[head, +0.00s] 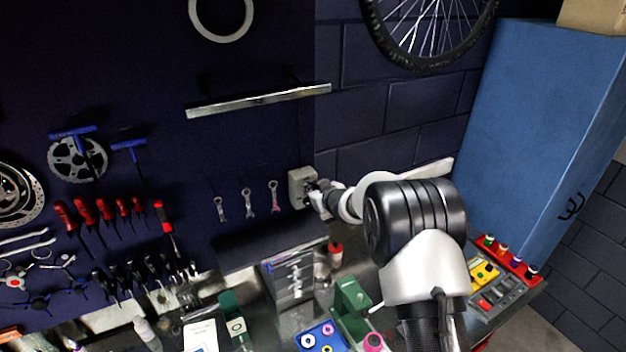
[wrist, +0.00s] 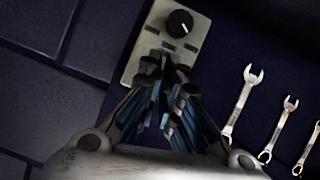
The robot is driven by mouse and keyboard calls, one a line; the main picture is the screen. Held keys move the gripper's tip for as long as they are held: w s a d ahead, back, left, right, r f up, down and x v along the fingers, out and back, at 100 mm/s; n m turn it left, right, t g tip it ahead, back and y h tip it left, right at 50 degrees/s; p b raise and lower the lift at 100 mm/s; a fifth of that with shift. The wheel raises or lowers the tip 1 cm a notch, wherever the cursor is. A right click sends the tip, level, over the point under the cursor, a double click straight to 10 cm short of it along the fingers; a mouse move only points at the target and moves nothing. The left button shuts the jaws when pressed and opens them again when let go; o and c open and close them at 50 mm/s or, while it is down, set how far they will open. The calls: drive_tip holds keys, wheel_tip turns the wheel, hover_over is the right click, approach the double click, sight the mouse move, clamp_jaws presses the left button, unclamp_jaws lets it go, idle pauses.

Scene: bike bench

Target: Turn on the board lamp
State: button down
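A pale grey switch box (head: 297,187) is fixed on the dark tool board at its right edge. In the wrist view the box (wrist: 133,66) carries a round black knob (wrist: 179,23) with a light pointer mark, and small dark labels lie below it. A long bar-shaped lamp (head: 258,101) is mounted higher on the board and looks unlit. My gripper (wrist: 166,66) is in front of the lower part of the box, its fingertips drawn together with nothing seen between them. The knob shows clear beyond the tips. In the head view my gripper (head: 318,190) partly covers the box.
Several wrenches (head: 248,203) hang just left of the box. A small drawer cabinet (head: 290,275) and a red-capped bottle (head: 335,254) stand on the bench below. A blue cabinet (head: 545,130) stands at the right, and a bicycle wheel (head: 430,62) hangs above.

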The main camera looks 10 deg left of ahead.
drive_tip(key=shift+r+g+p, duration=0.1)
drive_tip(key=shift+g+p, duration=0.2)
drive_tip(key=shift+p, duration=0.75)
drive_tip(key=c, duration=1.8)
unclamp_jaws()
drive_tip(key=shift+o, duration=0.2)
drive_tip(key=v, duration=1.2)
drive_tip(key=shift+a, duration=0.15)
drive_tip(key=shift+r, duration=0.1)
